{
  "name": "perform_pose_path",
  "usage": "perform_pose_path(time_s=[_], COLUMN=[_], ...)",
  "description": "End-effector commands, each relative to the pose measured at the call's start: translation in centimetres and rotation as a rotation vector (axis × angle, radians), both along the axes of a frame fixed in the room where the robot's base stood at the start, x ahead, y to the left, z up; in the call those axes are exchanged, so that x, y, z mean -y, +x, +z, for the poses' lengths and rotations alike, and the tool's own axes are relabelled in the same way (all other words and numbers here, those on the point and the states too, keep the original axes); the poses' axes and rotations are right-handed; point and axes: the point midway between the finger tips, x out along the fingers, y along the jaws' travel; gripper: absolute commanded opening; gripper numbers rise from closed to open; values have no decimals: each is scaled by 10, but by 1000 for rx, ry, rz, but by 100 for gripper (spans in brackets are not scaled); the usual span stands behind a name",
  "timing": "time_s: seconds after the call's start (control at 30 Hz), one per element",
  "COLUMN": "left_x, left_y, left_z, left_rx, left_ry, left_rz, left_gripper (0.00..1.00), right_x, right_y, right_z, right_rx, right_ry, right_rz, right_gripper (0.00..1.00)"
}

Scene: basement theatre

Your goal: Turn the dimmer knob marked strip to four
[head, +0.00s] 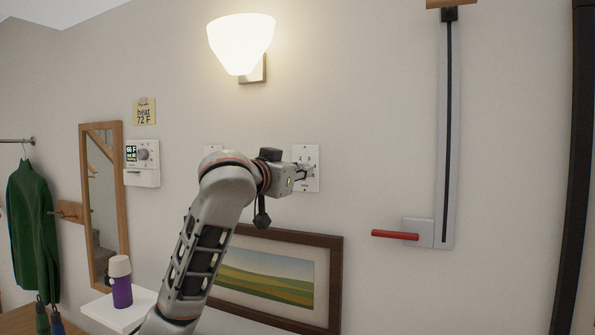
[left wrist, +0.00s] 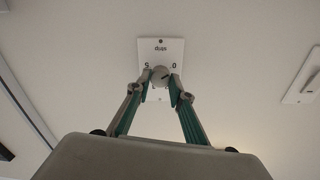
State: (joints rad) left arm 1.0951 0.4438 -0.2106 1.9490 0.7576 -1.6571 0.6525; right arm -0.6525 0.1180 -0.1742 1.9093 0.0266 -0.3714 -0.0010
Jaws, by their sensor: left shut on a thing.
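The white dimmer plate (head: 312,183) is on the wall to the right of my left gripper in the head view. In the left wrist view the plate (left wrist: 160,50) appears upside down, with a small label that seems to read strip, and figures at both sides of the knob. The round grey knob (left wrist: 160,74) sits between the fingertips of my left gripper (left wrist: 160,80), which is shut on it. A short dark mark shows on the knob's face; the number it points at is too small to tell. My left gripper (head: 304,174) partly hides the plate in the head view. My right gripper is not in view.
A second white plate (left wrist: 303,77) is on the wall; my arm mostly hides one in the head view. A lit wall lamp (head: 241,43) is above, a framed picture (head: 335,270) below. A red lever (head: 395,235) sticks out at right. A thermostat (head: 142,160) is at left.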

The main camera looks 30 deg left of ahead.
Motion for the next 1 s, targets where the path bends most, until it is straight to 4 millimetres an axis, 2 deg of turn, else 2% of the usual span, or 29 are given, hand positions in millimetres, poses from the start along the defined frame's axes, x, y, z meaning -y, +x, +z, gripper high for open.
perform_pose_path(time_s=[0.27, 1.0], left_x=[0, 0], left_y=[0, 0], left_z=[1, 1], left_rx=[-9, -49], left_ry=[175, 874], left_rz=[1, 2], left_gripper=[0, 0], right_x=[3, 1], right_y=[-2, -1], right_z=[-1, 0], right_rx=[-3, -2], right_ry=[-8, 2], right_rz=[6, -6], right_gripper=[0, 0])
